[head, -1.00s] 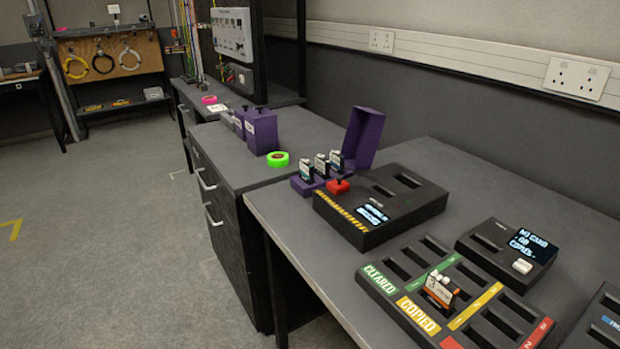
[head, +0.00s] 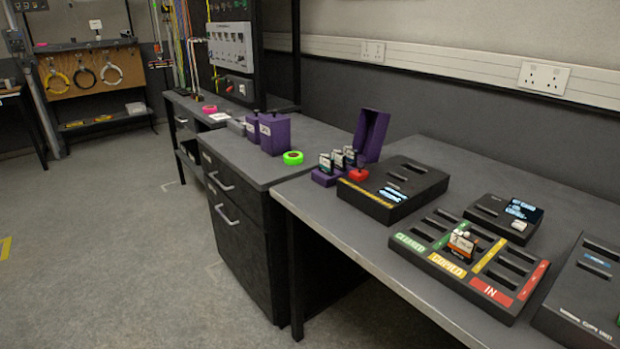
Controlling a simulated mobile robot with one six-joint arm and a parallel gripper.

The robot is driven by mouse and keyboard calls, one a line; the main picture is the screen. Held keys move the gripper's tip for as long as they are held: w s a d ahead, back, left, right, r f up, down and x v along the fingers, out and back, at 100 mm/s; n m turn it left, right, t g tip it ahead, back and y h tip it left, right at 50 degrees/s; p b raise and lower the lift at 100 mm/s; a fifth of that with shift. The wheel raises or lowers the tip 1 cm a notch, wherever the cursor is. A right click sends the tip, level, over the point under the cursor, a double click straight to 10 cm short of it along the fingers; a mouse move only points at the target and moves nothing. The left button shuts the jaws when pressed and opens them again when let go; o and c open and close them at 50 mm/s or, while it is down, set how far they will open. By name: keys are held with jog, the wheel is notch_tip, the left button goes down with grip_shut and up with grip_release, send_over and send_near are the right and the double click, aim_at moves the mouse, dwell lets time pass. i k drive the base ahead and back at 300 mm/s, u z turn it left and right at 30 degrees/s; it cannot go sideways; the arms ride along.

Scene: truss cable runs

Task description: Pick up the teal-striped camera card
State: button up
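Three small camera cards stand upright in a row in the open purple case (head: 372,130), on the near bench beside the black reader box. The leftmost card (head: 326,163) shows a green or teal mark. The middle card (head: 338,160) and the right card (head: 350,155) are partly overlapped, and their stripe colours are too small to tell for sure. Another card (head: 462,243), white with orange, stands in a slot of the labelled tray (head: 446,262). My gripper is not in view.
A black box with a red knob (head: 358,175) and a small screen box (head: 505,214) stand on the bench. Another black device (head: 585,285) is at lower right. Green tape (head: 292,157) and purple boxes (head: 274,132) sit on the drawer unit. The floor at left is clear.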

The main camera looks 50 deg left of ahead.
aim_at(327, 164)
jog(key=k, duration=0.95)
jog(key=u, duration=4.15)
jog(key=i, duration=0.1)
jog(key=z, duration=2.9)
jog(key=i, duration=0.95)
jog(key=u, duration=0.15)
jog(key=k, duration=0.4)
